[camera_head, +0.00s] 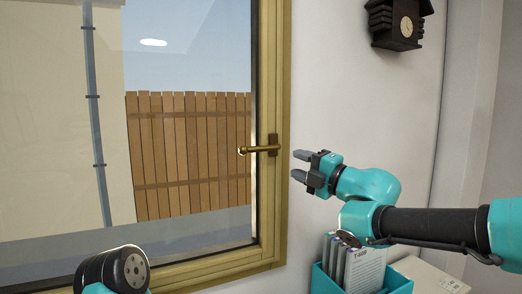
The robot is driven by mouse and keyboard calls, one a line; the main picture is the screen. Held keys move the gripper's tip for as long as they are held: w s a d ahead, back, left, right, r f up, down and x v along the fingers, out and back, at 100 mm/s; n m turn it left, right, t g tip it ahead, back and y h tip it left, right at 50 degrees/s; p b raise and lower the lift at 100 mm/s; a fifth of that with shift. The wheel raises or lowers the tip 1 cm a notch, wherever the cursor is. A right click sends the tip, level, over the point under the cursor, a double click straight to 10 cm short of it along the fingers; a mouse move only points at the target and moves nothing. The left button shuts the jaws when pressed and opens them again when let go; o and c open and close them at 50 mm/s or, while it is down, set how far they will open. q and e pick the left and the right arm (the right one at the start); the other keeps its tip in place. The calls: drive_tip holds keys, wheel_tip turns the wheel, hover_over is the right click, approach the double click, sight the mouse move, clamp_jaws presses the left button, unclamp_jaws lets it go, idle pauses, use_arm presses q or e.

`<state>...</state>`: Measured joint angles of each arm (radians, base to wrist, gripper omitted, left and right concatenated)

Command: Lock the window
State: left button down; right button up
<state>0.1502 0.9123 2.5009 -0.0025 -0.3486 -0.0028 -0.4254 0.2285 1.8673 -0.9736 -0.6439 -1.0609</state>
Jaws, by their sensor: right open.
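The window (272,60) has a yellow-brown frame and fills the left and middle of the view. Its sash looks flush with the frame. The brass-coloured handle (258,150) sits on the right side of the frame, and its lever lies horizontal, pointing left over the glass. My right gripper (298,165) is open and empty, just right of the handle and a little lower, with its fingers pointing left towards it. The fingers do not touch the handle. Of my left arm only a dark joint shows at the bottom left; its gripper is out of view.
A teal box (362,284) with books or folders stands below my right arm, with papers (430,274) beside it. A dark cuckoo clock (398,24) hangs on the white wall at the upper right. The wall around my right gripper is bare.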

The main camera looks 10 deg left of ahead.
sight(263, 150)
drive_tip(key=x, duration=1.3)
drive_tip(key=shift+w+a, duration=0.1)
drive_tip(key=shift+w, duration=0.05)
drive_tip(key=shift+c, duration=0.3)
clamp_jaws()
